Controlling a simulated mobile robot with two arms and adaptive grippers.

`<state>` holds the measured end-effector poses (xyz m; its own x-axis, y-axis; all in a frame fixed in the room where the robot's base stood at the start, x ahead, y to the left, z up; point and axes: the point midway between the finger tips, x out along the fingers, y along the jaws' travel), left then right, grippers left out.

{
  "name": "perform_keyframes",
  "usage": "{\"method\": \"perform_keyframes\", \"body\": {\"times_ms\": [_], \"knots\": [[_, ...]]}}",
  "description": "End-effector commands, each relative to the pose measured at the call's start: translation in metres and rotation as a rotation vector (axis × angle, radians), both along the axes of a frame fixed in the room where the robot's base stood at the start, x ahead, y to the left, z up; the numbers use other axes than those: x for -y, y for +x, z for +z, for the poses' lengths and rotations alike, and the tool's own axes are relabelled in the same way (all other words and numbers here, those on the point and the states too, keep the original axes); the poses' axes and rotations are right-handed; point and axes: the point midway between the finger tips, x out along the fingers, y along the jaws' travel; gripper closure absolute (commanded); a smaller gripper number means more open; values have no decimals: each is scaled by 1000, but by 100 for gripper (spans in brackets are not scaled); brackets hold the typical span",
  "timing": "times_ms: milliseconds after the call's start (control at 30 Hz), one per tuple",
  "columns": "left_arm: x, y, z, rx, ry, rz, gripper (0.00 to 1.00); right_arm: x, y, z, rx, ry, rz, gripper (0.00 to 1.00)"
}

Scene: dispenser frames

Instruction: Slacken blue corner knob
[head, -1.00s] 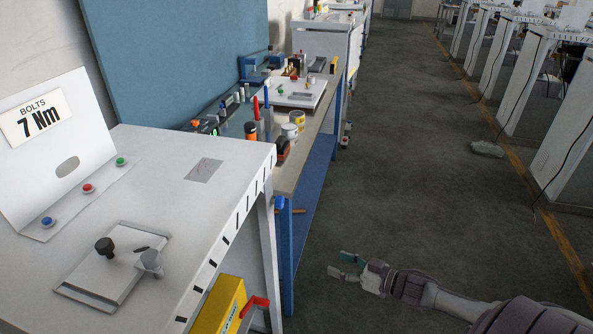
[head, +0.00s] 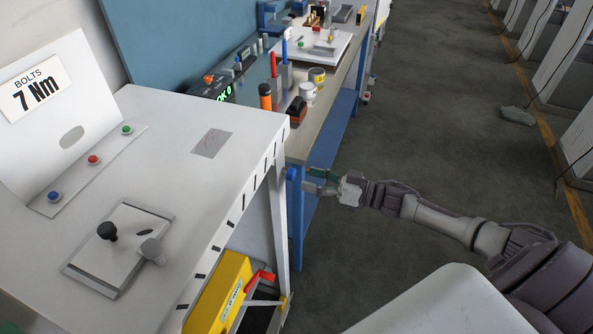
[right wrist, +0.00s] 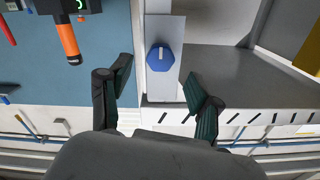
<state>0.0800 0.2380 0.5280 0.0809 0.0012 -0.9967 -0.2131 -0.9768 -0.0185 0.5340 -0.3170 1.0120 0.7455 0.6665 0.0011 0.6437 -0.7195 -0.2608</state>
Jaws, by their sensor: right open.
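The blue corner knob (right wrist: 160,55) is faceted, with a pale mark at its centre. It sits on a light plate in the right wrist view. In the head view, it shows as a small blue spot (head: 291,174) at the near corner of the workbench. My right gripper (head: 311,180) is open and empty, just right of that corner. In the right wrist view, its two dark fingers (right wrist: 160,85) stand apart, one on each side below the knob, with no visible contact. My left gripper is not in view.
A white table (head: 190,115) with blue, red and green buttons and a clamp plate stands at left. The workbench (head: 330,120) behind holds tools, jars and an orange-handled driver (head: 265,97). A yellow case (head: 220,290) is below. Open floor lies right.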

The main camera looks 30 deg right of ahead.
Motion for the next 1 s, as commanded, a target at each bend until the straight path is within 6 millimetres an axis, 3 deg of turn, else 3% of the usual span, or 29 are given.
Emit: {"method": "perform_keyframes", "body": {"times_ms": [267, 667, 1000], "knots": [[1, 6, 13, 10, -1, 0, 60, -27, 31, 1, 0, 0, -2, 37], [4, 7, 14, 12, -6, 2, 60, -32, 36, -1, -1, -2, -1, 37], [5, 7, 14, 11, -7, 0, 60, -32, 36, -1, 0, -2, -2, 92]]}}
